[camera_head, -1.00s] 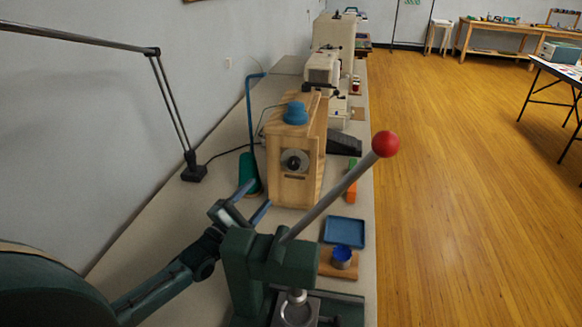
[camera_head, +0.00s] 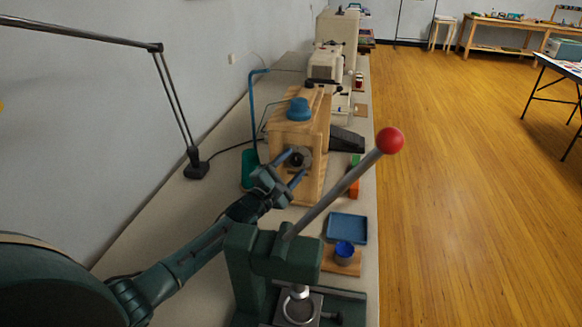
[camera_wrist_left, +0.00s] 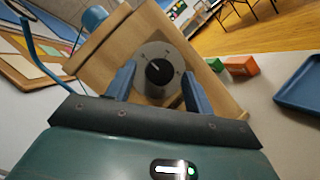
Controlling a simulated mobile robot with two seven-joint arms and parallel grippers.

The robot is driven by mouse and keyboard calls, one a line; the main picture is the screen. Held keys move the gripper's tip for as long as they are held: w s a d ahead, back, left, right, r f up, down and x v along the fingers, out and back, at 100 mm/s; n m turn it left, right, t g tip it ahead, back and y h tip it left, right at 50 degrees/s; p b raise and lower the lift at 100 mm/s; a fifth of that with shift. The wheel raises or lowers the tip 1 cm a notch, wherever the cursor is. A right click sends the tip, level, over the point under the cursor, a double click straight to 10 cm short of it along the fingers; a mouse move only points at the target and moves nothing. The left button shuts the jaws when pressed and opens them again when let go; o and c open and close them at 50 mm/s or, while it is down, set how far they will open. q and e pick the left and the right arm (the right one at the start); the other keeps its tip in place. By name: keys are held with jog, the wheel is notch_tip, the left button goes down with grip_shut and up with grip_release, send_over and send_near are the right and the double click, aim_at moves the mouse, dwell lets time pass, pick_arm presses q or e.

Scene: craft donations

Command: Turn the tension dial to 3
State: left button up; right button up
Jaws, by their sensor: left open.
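The tension dial (camera_head: 296,160) is a dark round knob on a grey disc, on the front of a wooden box (camera_head: 312,185). The dial also shows in the left wrist view (camera_wrist_left: 159,72), with small marks around its disc that are too small to read. My left gripper (camera_head: 292,165) is open, with its two blue fingers at either side of the dial. In the left wrist view the fingers (camera_wrist_left: 158,84) stand apart around the dial, and the knob shows clear space on both sides. My right gripper is not in view.
A green press (camera_head: 262,255) with a long red-knobbed lever (camera_head: 390,140) stands close in front. A lamp (camera_head: 195,165) stands left, and a blue knob (camera_head: 299,108) tops the box.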

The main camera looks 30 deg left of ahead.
pick_arm(q)
jog(key=shift+c, duration=0.2)
jog(key=c, duration=0.9)
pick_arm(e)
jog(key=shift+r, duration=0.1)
pick_arm(q)
jog(key=shift+r, duration=0.1)
